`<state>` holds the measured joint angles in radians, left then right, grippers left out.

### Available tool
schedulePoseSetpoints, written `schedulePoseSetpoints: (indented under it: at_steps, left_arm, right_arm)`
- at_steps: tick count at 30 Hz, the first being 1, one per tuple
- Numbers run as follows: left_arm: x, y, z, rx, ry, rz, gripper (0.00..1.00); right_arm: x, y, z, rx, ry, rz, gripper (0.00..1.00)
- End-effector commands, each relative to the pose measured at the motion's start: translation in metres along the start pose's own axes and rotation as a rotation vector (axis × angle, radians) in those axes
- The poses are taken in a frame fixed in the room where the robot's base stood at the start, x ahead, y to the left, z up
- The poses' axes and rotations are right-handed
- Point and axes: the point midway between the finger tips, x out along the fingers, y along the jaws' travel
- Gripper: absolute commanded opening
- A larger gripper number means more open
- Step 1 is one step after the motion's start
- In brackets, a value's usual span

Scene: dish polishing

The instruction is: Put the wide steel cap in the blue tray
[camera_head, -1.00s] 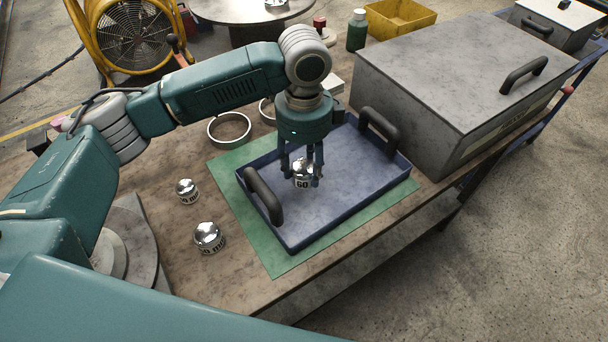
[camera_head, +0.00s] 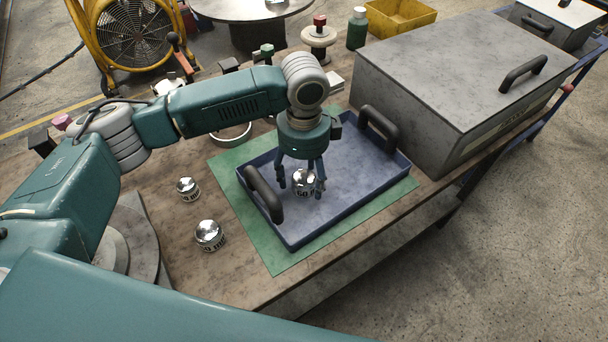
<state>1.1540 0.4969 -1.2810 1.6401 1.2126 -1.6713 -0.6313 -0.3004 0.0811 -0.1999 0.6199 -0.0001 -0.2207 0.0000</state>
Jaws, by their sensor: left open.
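A shiny domed steel cap (camera_head: 305,182) with a printed "60" label is in the blue tray (camera_head: 330,220), on its floor as far as I can tell. My left gripper (camera_head: 303,188) is over the tray with its fingers spread around this cap. The fingers partly cover the cap. Two other steel caps stand on the table to the left of the tray: a smaller one (camera_head: 188,189) and a larger one (camera_head: 209,236) nearer the front. Their labels are only partly readable. My right gripper is not in view.
The tray lies on a green mat (camera_head: 228,165) and has two upright black handles (camera_head: 264,194). A large grey metal box (camera_head: 450,80) stands close on its right. A steel ring (camera_head: 232,134) lies behind, partly hidden by my arm.

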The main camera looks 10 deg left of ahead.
Motion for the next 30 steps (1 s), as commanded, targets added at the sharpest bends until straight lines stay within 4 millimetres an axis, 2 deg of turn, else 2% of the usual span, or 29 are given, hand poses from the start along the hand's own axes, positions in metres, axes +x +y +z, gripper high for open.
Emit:
schedulePoseSetpoints:
  at_steps: [4,8,21,25,30]
  left_arm:
    - [-0.003,-0.001,0.000,0.000,0.000,-0.002,0.64]
    - [-0.018,-0.002,-0.001,0.000,0.001,-0.005,0.64]
    - [-0.104,-0.001,-0.001,-0.001,0.001,-0.003,0.64]
    - [-0.118,-0.001,-0.001,0.000,0.001,-0.002,0.64]
    - [-0.123,0.000,0.000,0.000,0.000,0.000,0.64]
  right_arm:
    - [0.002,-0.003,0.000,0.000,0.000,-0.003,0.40]
    - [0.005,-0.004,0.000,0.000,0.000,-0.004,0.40]
    - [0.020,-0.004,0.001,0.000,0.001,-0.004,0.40]
    - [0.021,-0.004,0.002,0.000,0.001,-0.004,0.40]
    - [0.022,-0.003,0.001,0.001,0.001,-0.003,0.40]
